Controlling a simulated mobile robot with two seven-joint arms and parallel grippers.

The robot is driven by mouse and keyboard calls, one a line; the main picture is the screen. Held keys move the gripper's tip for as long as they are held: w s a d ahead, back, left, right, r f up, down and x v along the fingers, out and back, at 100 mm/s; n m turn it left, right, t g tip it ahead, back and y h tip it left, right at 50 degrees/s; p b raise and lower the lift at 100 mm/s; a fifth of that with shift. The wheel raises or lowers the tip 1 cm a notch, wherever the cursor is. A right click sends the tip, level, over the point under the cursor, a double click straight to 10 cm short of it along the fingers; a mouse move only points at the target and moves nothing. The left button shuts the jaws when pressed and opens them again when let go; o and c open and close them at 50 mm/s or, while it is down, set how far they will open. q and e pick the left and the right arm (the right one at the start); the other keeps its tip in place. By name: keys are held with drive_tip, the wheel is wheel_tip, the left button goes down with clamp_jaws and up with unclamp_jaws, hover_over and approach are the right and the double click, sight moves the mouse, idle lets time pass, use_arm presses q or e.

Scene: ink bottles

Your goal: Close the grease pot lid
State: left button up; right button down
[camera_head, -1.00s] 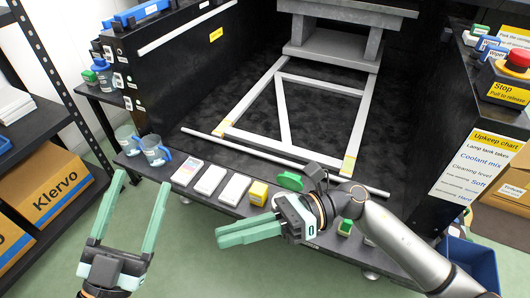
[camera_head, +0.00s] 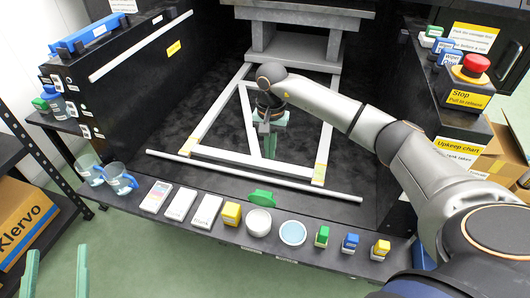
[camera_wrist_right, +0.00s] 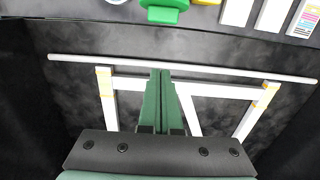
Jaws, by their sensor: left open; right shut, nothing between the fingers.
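A round white pot (camera_head: 259,222), likely the grease pot, stands on the front ledge. A green lid-like piece (camera_head: 262,198) stands raised just behind it; I cannot clearly see the hinge. The green piece also shows at the top of the right wrist view (camera_wrist_right: 163,9). My right gripper (camera_head: 270,152) is shut and empty, behind the green piece and apart from it, over the dark bay. Its fingers (camera_wrist_right: 162,75) are together in the wrist view. My left gripper (camera_head: 56,270) is open and empty at the lower left, partly out of frame.
A pale blue round dish (camera_head: 293,233) stands right of the pot, a yellow block (camera_head: 231,213) left of it. Small green, blue and yellow bottles (camera_head: 351,243) stand further right. A white rod (camera_head: 250,175) lies behind. Two cups (camera_head: 118,178) stand left.

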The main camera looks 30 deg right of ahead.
sight(263, 196)
use_arm(q)
drive_tip(key=s+r+m+t+h+b, duration=0.1)
drive_tip(key=s+r+m+t+h, duration=0.1)
drive_tip(key=r, duration=0.6)
drive_tip(key=shift+s+d+r+m+h, duration=0.25)
drive_tip(key=shift+s+d+m+h, duration=0.2)
drive_tip(key=shift+s+m+h, duration=0.8)
use_arm(e)
drive_tip(key=s+a+f, duration=0.2)
drive_tip(key=a+f, duration=0.1)
drive_tip(key=f, duration=0.5)
drive_tip(key=shift+s, duration=0.3)
use_arm(q)
drive_tip(key=shift+w+n+h, duration=0.25)
drive_tip(key=shift+w+n, duration=0.05)
drive_tip(key=shift+n, duration=0.05)
use_arm(e)
drive_tip(key=shift+a, duration=0.1)
use_arm(q)
drive_tip(key=shift+w+a+f+n, duration=0.2)
drive_tip(key=shift+w+f+n, duration=0.1)
drive_tip(key=shift+f, duration=0.1)
use_arm(e)
drive_tip(key=shift+s+a+r+t+h, duration=0.1)
drive_tip(key=shift+s+a+t+h, duration=0.1)
drive_tip(key=shift+t+h, duration=0.1)
use_arm(q)
drive_tip(key=shift+f+y, duration=0.1)
drive_tip(key=shift+y, duration=0.4)
